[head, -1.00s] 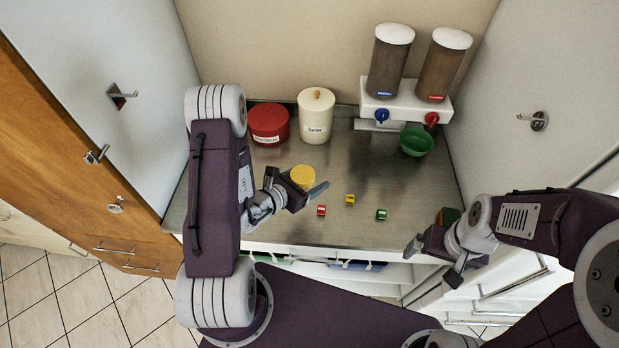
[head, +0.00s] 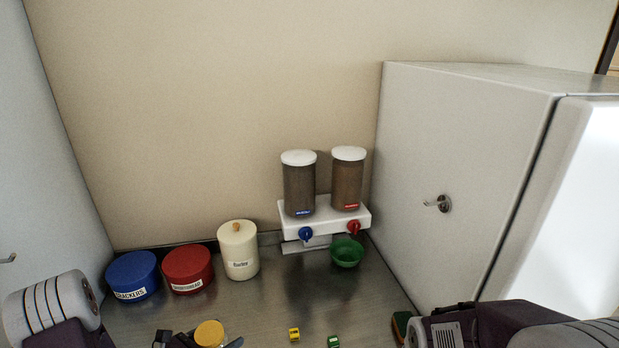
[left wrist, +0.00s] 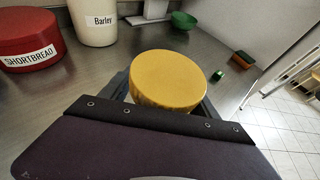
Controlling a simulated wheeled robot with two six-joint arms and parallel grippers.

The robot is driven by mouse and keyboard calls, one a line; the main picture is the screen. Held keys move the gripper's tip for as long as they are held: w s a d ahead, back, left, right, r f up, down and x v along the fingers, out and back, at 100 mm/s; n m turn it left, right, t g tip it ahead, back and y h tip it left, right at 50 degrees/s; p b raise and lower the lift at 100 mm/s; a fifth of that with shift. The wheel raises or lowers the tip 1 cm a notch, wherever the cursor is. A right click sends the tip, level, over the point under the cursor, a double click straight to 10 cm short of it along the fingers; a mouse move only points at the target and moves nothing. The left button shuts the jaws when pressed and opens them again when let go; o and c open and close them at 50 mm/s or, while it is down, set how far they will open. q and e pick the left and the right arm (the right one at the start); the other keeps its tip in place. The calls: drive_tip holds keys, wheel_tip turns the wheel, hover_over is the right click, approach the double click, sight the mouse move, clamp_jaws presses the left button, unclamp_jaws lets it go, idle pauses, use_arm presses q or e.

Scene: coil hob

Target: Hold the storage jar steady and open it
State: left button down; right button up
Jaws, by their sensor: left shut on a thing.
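The storage jar with a round yellow lid (head: 209,334) stands on the steel counter at the bottom edge of the head view. It also fills the middle of the left wrist view (left wrist: 168,80), where its lid is on and its lower body is mostly hidden. My left gripper (head: 207,343) is shut on this jar, with dark fingers on either side of it below the lid. The left gripper shows at the bottom of the left wrist view too. Of my right arm only links show at the lower right; its gripper is out of view.
Behind stand a blue tin (head: 133,277), a red shortbread tin (head: 188,267) and a cream Barley canister (head: 239,250). A two-tube dispenser (head: 324,217) sits above a green bowl (head: 346,252). Small yellow (head: 294,334) and green (head: 334,342) blocks lie right of the jar.

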use_arm(q)
drive_tip(key=s+d+f+m+g+h, duration=0.1)
drive_tip(key=s, duration=0.1)
drive_tip(key=s+d+f+m+g+h, duration=0.1)
drive_tip(key=m, duration=0.1)
drive_tip(key=s+d+m+g+h, duration=0.1)
drive_tip(key=s+h, duration=0.1)
drive_tip(key=shift+s+d+f, duration=0.15)
drive_tip(key=shift+s+f, duration=0.15)
drive_tip(key=shift+f, duration=0.1)
drive_tip(key=shift+d+g, duration=0.1)
drive_tip(key=shift+g, duration=0.2)
